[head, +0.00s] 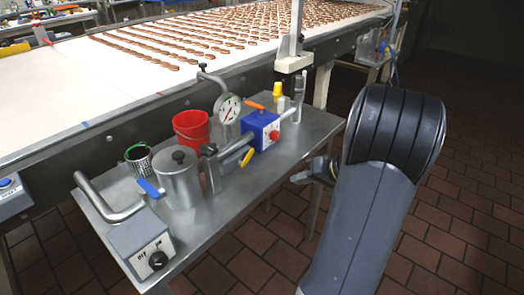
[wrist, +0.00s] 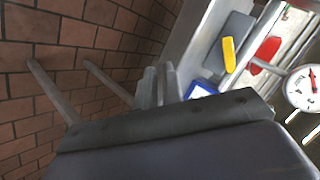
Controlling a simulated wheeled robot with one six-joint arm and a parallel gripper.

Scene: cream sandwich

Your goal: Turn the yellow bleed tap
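The yellow tap handle (head: 247,157) is a short lever at the front of the blue box (head: 262,130) on the metal side table. A yellow piece, apparently the same handle (wrist: 228,54), shows at the upper right in the wrist view. My gripper (head: 303,178) is just off the table's right edge, to the right of the handle and apart from it. My arm partly hides it. In the wrist view my gripper's fingers (wrist: 158,86) stand close together with nothing visibly held; how far they are apart is unclear.
The side table (head: 225,205) also holds a red bucket (head: 191,131), a pressure gauge (head: 228,108), a steel pot (head: 179,180) and a switch box (head: 142,245). A conveyor (head: 60,88) with rows of biscuits runs behind. The tiled floor at right is clear.

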